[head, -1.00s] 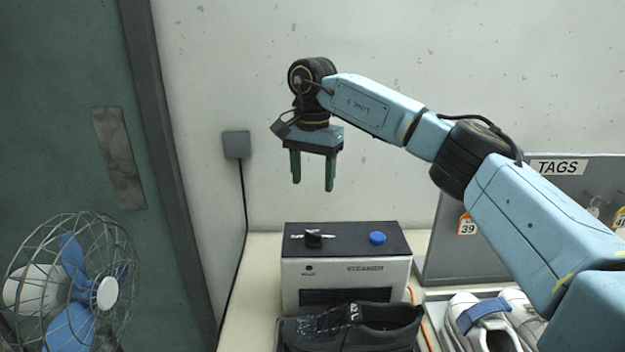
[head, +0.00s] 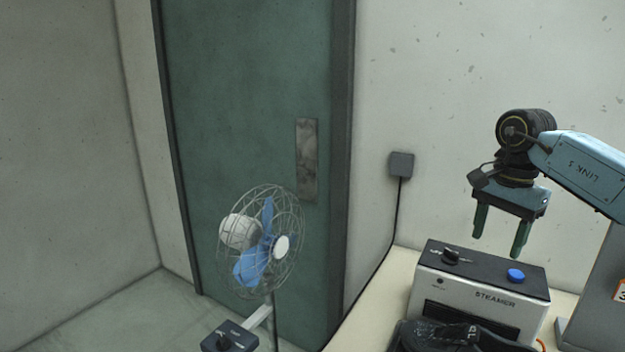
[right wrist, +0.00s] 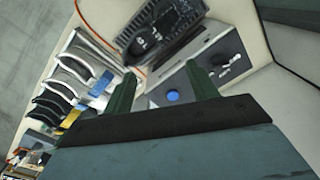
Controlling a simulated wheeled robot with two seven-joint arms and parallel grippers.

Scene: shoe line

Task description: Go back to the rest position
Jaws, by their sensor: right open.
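My right gripper (head: 501,230) is in the air above the steamer (head: 484,285), open and empty. Its two green fingers point down and stand apart. In the right wrist view the open fingers (right wrist: 160,90) show with nothing between them but the steamer's top (right wrist: 205,70) and its blue button (right wrist: 172,96) below. My left gripper is not in view.
A caged fan (head: 262,245) stands left of the table, before a green door (head: 240,120).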

